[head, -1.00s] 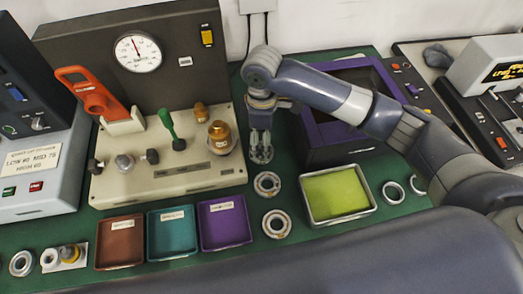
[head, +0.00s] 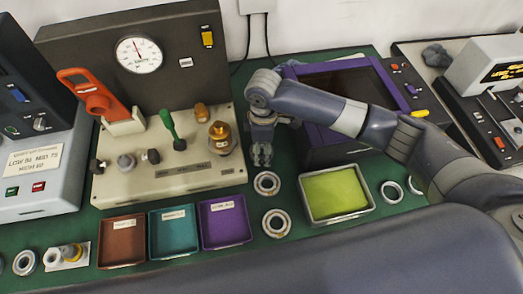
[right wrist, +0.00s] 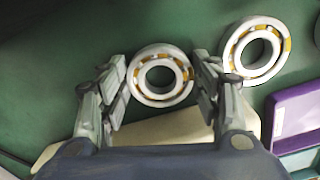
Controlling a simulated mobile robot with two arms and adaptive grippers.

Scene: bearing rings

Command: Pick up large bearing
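One ring (head: 267,193) is just in front of my right gripper (head: 262,160); the other (head: 276,234) is nearer the camera and looks slightly larger. In the right wrist view, the first ring (right wrist: 160,98), with orange-yellow parts between its races, lies between the spread fingers of my right gripper (right wrist: 161,82). The other ring (right wrist: 236,52) lies outside the fingers, at upper right. My left gripper is not in view.
Brown (head: 122,262), teal (head: 173,254) and purple (head: 224,243) trays stand left of the rings. A metal tray with a yellow-green pad (head: 338,194) is to the right. A beige fixture plate (head: 170,184) and purple-framed box (head: 305,135) flank my gripper.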

